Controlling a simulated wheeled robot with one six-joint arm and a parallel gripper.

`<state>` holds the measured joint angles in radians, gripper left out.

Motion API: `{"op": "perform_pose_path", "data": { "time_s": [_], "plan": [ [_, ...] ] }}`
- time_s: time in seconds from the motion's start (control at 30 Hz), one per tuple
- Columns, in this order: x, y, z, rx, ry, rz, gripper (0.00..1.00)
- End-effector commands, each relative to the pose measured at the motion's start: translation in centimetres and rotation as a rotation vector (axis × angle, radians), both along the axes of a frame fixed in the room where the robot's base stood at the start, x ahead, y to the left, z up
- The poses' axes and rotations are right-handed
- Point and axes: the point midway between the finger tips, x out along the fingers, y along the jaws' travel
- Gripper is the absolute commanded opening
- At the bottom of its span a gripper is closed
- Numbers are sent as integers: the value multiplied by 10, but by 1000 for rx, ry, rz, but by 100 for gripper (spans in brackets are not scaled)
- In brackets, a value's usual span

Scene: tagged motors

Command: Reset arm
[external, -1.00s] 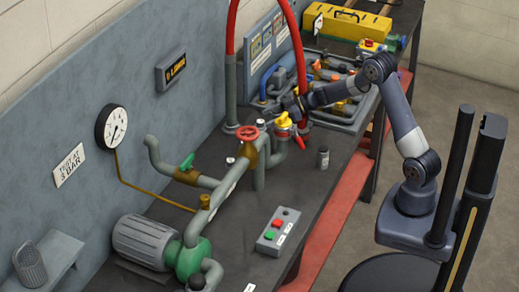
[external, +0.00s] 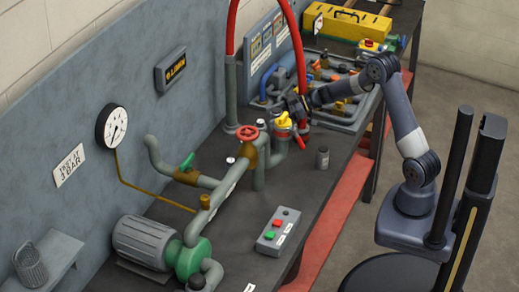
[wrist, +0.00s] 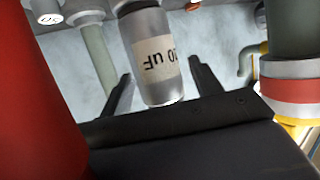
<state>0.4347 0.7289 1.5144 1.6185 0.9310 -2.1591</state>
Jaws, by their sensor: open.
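My gripper (external: 297,105) is at the end of my arm, beyond the yellow-topped valve (external: 283,120) and near the red hose (external: 299,60). The wrist view shows my gripper (wrist: 164,80) open, with its two dark fingers spread apart. A grey cylinder (wrist: 155,55) with a white label reading "20 uF", upside down, shows between the fingers in that picture. I cannot tell how far beyond the fingers it is. In the external view my arm reaches left from its base over the bench.
The red hose (wrist: 35,80) fills the left of the wrist view, and a pipe with a red band (wrist: 290,90) is at the right. A small grey cylinder (external: 322,157) and a button box (external: 279,230) stand on the bench (external: 240,265). A yellow toolbox (external: 345,22) is behind.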

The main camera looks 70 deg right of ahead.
Motion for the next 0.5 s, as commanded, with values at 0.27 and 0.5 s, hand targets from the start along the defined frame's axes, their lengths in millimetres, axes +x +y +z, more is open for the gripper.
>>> {"op": "perform_pose_path", "data": {
  "time_s": [0.27, 0.5],
  "plan": [
    [-45, -31, 18, -3, -3, -5, 61],
    [-83, -56, 35, -3, -2, -5, 61]
  ]
}}
